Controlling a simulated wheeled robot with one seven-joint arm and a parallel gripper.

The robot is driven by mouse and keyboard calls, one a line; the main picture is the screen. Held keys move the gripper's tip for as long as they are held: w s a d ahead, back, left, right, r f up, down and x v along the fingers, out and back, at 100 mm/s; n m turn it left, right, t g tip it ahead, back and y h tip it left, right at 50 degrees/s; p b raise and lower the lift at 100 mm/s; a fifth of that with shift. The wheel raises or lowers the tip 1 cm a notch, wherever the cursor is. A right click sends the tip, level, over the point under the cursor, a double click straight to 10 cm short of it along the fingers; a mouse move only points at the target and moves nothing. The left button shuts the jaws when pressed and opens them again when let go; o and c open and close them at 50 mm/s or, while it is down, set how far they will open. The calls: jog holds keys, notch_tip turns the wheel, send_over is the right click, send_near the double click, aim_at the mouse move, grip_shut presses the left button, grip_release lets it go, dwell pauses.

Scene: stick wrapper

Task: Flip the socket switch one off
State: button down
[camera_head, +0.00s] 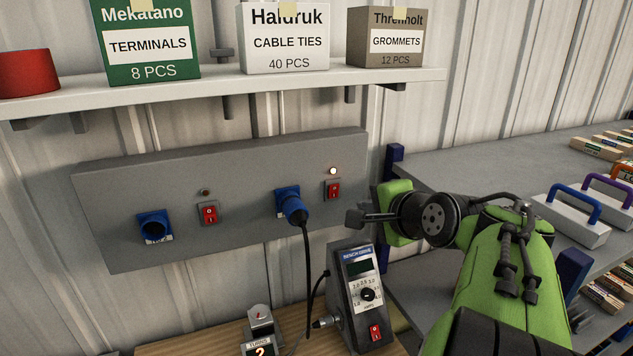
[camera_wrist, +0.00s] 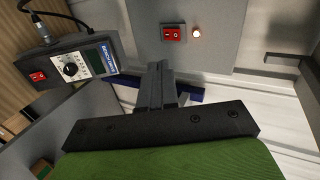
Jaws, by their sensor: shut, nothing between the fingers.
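A grey wall panel (camera_head: 250,160) carries two blue sockets and two red rocker switches. The left socket (camera_head: 155,227) is empty, and the red switch (camera_head: 208,213) beside it has a dark lamp above. The right socket (camera_head: 284,197) holds a blue plug (camera_head: 294,210) with a black cable. The red switch (camera_head: 333,189) to its right has a lit lamp (camera_head: 333,171) above it. In the wrist view this switch (camera_wrist: 173,33) and its glowing lamp (camera_wrist: 196,31) show ahead of my gripper. My gripper (camera_head: 358,218) is shut and empty, just below and right of the lit switch, apparently apart from it.
A bench drive box (camera_head: 352,290) with a dial and red switch stands on the wooden bench below the panel. A shelf (camera_head: 230,82) with boxes runs above. A grey bench (camera_head: 480,155) with cases lies right.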

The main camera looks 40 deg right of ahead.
jog(key=d, duration=0.1)
send_near(335, 188)
notch_tip(335, 188, down, 4)
jog(key=w, duration=0.2)
jog(key=shift+w+d+r+m+p, duration=0.1)
jog(key=shift+w+d+r+p, duration=0.1)
jog(key=shift+w, duration=0.2)
jog(key=shift+w+d+r+m+p, duration=0.1)
jog(key=shift+w+d, duration=0.15)
jog(key=shift+w, duration=0.2)
jog(key=shift+w+d+r+m+p, duration=0.1)
jog(key=shift+w+d+p, duration=0.1)
jog(key=shift+w, duration=0.2)
jog(key=shift+w+d, duration=0.15)
jog(key=shift+w, duration=0.4)
jog(key=shift+r, duration=0.1)
